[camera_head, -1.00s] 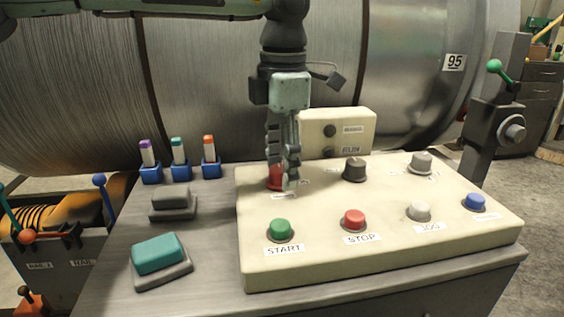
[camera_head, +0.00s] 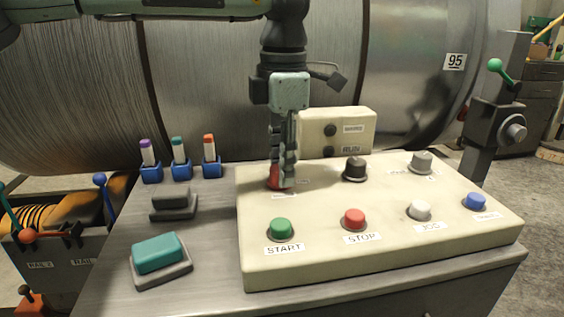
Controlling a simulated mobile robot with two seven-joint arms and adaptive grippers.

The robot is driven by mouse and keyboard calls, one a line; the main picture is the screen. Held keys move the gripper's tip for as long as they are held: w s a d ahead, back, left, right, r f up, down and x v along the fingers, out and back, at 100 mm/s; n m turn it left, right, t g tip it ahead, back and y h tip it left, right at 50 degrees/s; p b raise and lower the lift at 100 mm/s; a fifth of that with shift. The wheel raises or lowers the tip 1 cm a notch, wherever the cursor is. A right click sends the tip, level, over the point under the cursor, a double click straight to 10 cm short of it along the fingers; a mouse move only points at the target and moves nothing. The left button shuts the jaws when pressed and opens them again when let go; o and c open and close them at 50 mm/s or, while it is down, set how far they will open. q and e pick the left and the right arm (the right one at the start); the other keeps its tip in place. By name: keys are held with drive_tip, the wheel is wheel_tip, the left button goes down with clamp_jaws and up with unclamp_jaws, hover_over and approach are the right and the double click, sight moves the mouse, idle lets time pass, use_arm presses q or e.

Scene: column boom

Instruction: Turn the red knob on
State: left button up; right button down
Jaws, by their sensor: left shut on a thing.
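The red knob (camera_head: 273,179) is at the back left of the cream control panel (camera_head: 340,258). My left gripper (camera_head: 282,176) points straight down over it, shut on the knob, and its fingers hide much of it. Only the knob's left part shows, so I cannot tell which way it is turned. My right gripper is not in view.
A black knob (camera_head: 355,169) and a grey knob (camera_head: 422,162) stand to the right on the panel. Green (camera_head: 281,229), red (camera_head: 353,219), white (camera_head: 420,209) and blue (camera_head: 475,202) buttons line its front. An upright box (camera_head: 352,120) with dark lamps stands close behind.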

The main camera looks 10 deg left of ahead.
use_arm(q)
drive_tip(key=m, duration=0.4)
drive_tip(key=shift+m, duration=0.4)
drive_tip(key=m, duration=0.4)
drive_tip(key=shift+s, duration=0.1)
drive_tip(key=m, duration=0.5)
drive_tip(key=shift+s+a+m+h, duration=0.1)
drive_tip(key=shift+m+h, duration=0.2)
drive_tip(key=shift+m, duration=1.4)
drive_tip(key=o, duration=1.2)
drive_tip(key=shift+c, duration=0.2)
wheel_tip(320, 180, up, 12)
drive_tip(key=shift+a, duration=0.2)
drive_tip(key=shift+s, duration=0.2)
